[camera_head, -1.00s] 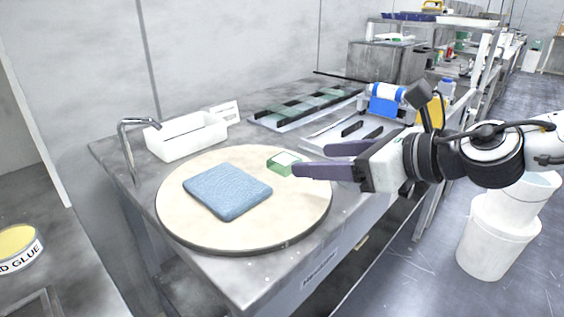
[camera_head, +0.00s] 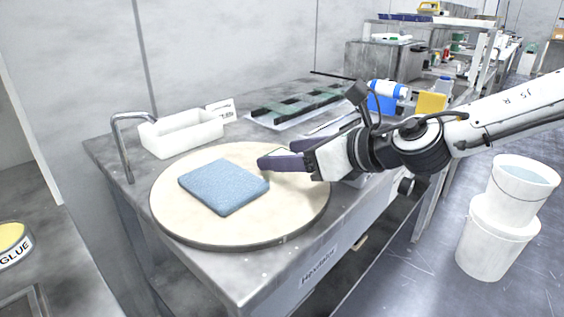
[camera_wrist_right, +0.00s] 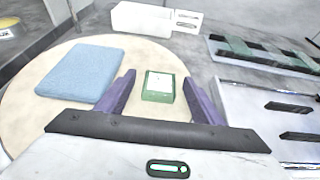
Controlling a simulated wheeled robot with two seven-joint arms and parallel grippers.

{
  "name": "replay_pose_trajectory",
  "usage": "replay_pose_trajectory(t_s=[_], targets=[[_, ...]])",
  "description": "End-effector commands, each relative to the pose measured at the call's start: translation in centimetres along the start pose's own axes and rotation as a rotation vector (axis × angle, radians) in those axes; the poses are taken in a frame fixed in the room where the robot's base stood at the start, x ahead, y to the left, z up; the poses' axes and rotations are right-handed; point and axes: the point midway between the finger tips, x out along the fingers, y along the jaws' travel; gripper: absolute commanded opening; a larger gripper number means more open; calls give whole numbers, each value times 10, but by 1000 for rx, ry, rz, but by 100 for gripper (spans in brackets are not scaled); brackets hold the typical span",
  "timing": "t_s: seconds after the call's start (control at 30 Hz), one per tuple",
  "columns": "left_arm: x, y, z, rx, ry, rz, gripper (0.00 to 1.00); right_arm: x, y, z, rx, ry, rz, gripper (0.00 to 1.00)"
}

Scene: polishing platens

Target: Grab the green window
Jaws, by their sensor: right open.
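The green window (camera_wrist_right: 158,86), a small green frame with a pale face, lies on the round cream platen (camera_wrist_right: 30,105) near its right edge in the right wrist view. In the head view my right gripper hides it. My right gripper (camera_head: 262,160) is open, low over the right side of the platen (camera_head: 240,229). In the right wrist view its two purple fingers (camera_wrist_right: 157,90) stand to the left and right of the window, with visible gaps on both sides. My left gripper is not in view.
A blue pad (camera_head: 224,186) lies on the platen, left of my right gripper. A white bin (camera_head: 181,135) and a bent metal tap (camera_head: 124,147) stand behind. A rack of green strips (camera_head: 296,105) lies at the back right. White buckets (camera_head: 497,232) stand on the floor.

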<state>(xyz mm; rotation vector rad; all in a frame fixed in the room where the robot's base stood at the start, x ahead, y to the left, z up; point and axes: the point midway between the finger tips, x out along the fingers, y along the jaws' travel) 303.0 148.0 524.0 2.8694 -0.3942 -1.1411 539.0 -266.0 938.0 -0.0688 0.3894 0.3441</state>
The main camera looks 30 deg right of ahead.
Motion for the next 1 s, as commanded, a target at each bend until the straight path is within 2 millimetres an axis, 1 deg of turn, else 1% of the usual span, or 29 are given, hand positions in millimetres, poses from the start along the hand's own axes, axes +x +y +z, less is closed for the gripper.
replay_pose_trajectory(t_s=[0.23, 0.27, 0.3, 0.53, 0.77, 0.87, 1.0], targets=[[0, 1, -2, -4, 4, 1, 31, 2, 0, 1, 0, -1, 0, 61], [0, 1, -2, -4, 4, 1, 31, 2, 0, 0, 0, -1, 0, 59], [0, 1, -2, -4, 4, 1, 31, 1, 0, 0, 0, -1, 0, 52], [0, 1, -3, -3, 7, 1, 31, 1, 0, 0, 0, -1, 0, 14], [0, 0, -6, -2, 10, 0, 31, 1, 0, 3, -1, -2, -1, 14], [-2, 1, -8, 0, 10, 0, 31, -3, 0, 12, -3, -4, -2, 14], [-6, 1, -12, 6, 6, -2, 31, -14, 0, 38, -5, -6, -3, 14]])
